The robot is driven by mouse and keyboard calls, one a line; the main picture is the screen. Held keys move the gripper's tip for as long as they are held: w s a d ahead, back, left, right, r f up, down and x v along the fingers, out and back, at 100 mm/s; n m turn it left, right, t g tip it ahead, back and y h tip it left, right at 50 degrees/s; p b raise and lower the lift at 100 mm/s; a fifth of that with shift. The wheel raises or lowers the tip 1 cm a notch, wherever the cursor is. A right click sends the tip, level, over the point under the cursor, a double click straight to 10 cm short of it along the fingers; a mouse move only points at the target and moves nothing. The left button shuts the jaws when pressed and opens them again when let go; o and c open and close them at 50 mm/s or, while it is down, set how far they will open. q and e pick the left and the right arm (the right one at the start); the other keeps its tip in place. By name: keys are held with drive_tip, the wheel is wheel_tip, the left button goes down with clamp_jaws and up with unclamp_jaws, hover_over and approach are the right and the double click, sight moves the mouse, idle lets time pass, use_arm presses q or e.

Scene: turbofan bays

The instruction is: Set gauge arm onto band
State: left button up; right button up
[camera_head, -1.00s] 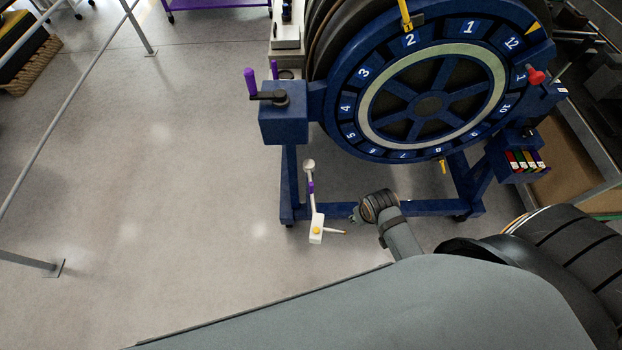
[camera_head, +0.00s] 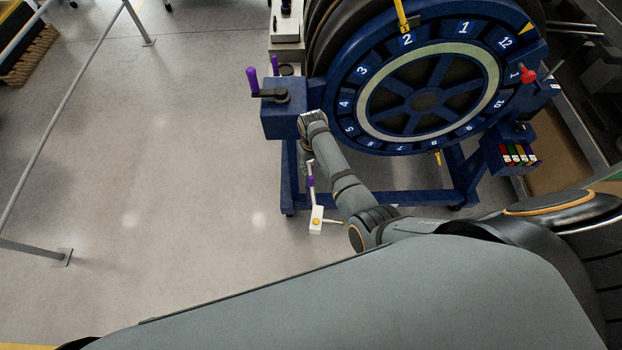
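The gauge arm is a thin white piece with a purple section and a white block (camera_head: 317,220) with a yellow button at its lower end. It shows left of centre in the head view, in front of the blue stand's left leg. The pale ring (camera_head: 363,104) on the numbered blue wheel looks like the band. My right arm reaches up and left, with its wrist in front of the stand's left side. My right gripper (camera_head: 307,168) is small and partly hidden at the gauge arm's upper end. Whether its fingers are open or touching it cannot be told. My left gripper is out of view.
The blue stand (camera_head: 390,200) carries the wheel. A blue box (camera_head: 284,118) with a black crank and purple handles sticks out at its left. A red knob (camera_head: 527,76) is at the right. Open floor lies to the left, with grey rails beyond.

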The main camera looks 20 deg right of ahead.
sight(311, 176)
drive_tip(key=shift+w+a, duration=0.15)
drive_tip(key=shift+a, duration=0.05)
drive_tip(key=shift+d+f+b, duration=0.1)
drive_tip(key=shift+f+b, duration=0.35)
drive_tip(key=shift+f, duration=0.1)
wheel_tip(311, 176, down, 10)
drive_tip(key=b, duration=1)
drive_tip(key=shift+r, duration=0.3)
clamp_jaws()
